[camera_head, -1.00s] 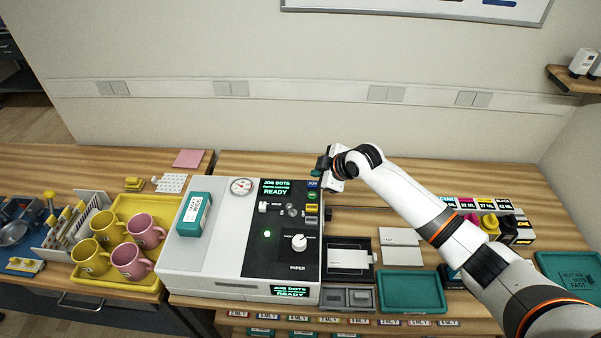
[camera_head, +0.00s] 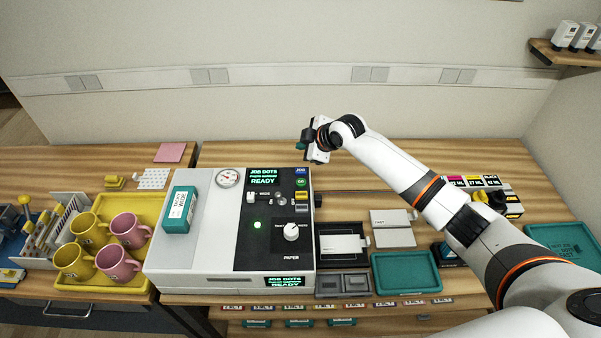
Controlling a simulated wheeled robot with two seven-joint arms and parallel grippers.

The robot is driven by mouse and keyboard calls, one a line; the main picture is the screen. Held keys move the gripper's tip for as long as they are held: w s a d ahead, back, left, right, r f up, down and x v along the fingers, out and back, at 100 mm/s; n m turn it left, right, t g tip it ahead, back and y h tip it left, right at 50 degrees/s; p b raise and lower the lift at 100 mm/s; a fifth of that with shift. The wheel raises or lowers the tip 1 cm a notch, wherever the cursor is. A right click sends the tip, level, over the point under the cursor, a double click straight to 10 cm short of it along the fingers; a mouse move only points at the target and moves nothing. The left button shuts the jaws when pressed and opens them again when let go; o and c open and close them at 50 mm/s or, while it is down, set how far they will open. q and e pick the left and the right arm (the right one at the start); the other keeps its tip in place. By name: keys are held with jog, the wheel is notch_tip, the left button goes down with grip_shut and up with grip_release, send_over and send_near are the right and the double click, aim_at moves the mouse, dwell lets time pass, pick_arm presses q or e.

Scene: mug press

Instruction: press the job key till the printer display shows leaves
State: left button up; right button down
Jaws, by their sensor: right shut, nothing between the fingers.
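The printer (camera_head: 215,262) is a white box with a black control panel. Its display (camera_head: 263,176) shows green text reading JOB DOTS and READY. A second small display on the front (camera_head: 284,282) also reads JOB DOTS, READY. The blue job key (camera_head: 300,171) is at the panel's top right corner, with the green GO key (camera_head: 300,182) just below it. My right gripper (camera_head: 303,147) is shut and empty, above and behind the job key in the picture, apart from it. My left gripper is not in view.
A yellow tray (camera_head: 150,204) with yellow and pink mugs stands left of the printer. A teal box (camera_head: 179,210) lies on the printer. Right of it are a dark tray with a white plate (camera_head: 342,244), a teal tray (camera_head: 405,272) and ink cartridges (camera_head: 490,200).

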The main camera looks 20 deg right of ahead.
aim_at(304, 173)
notch_tip(304, 173, down, 6)
jog(key=b, duration=0.4)
jog(key=shift+f, duration=0.2)
jog(key=shift+f+b, duration=0.35)
jog(key=shift+b, duration=0.1)
dwell(0.9)
dwell(0.3)
jog(key=shift+f, duration=0.35)
jog(key=shift+s+f+b, duration=0.1)
jog(key=shift+f+b, duration=0.4)
dwell(0.6)
dwell(0.3)
jog(key=shift+r+p, duration=0.8)
jog(key=shift+r, duration=0.1)
